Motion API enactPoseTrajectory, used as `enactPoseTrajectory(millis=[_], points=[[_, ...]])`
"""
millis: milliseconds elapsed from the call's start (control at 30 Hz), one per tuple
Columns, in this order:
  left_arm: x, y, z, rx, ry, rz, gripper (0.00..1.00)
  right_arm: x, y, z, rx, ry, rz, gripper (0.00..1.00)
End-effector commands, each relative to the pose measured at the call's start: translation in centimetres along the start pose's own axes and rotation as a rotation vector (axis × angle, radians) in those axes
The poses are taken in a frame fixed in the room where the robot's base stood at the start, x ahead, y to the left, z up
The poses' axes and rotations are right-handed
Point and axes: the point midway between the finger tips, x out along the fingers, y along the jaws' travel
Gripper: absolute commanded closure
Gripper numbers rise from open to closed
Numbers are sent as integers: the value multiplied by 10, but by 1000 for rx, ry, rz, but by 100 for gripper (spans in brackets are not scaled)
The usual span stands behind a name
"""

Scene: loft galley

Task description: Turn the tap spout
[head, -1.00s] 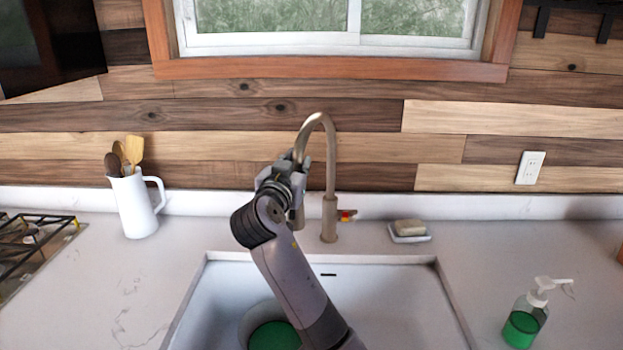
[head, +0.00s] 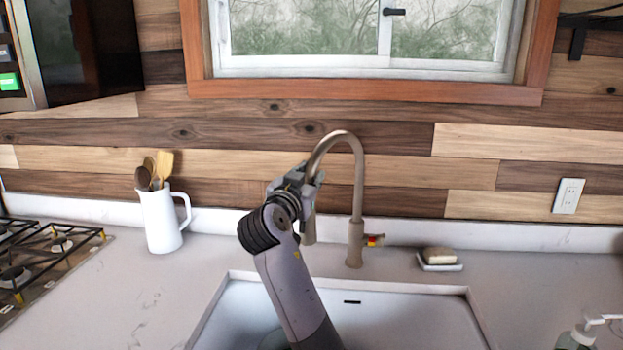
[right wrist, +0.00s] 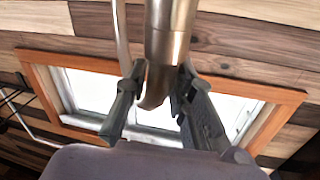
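The tap (head: 355,240) stands behind the sink, with a tall arched brushed-metal spout (head: 345,138) curving over to the left. The spout's hanging end shows below my right gripper (head: 312,187). In the right wrist view the spout (right wrist: 168,40) runs down between the two fingers of my right gripper (right wrist: 160,88). One finger is on each side of it, and both appear to touch it. The gripper hides part of the spout's downward section in the head view. A small lever with a red and yellow mark (head: 374,240) is on the tap's right. My left gripper is out of view.
The sink (head: 400,318) lies in front of the tap. A white jug of utensils (head: 161,222) and a gas hob (head: 45,250) are on the left. A soap dish (head: 440,265) and a pump bottle (head: 580,338) are on the right. A window (head: 370,45) is behind.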

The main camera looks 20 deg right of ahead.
Motion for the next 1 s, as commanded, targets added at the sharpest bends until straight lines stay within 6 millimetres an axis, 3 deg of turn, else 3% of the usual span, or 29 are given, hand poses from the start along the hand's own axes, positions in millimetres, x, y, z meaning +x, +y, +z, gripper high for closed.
enactPoseTrajectory(millis=[233, 567, 1000], points=[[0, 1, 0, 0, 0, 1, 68, 0, 1, 0, 1, -1, 3, 60], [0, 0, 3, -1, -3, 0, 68, -3, 1, 1, 2, -2, 3, 60], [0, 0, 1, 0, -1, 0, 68, -67, 0, 2, 2, -4, 1, 60]])
